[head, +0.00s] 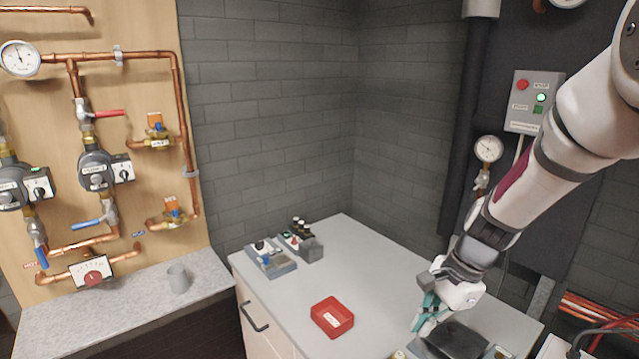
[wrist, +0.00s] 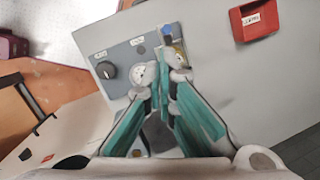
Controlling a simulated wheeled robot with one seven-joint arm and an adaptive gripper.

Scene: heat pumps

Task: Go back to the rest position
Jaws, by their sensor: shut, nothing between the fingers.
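My gripper (head: 428,318) is low over the right part of the grey worktop (head: 375,270) in the head view, fingers pointing down. In the wrist view the teal fingers of my gripper (wrist: 162,72) come together at the tips, with nothing held between them. In the head view my arm reaches down from the upper right.
A red tray (head: 332,317) lies mid-worktop; it also shows in the wrist view (wrist: 256,20). A start/stop box (head: 533,102) and gauge (head: 489,149) are behind my arm.

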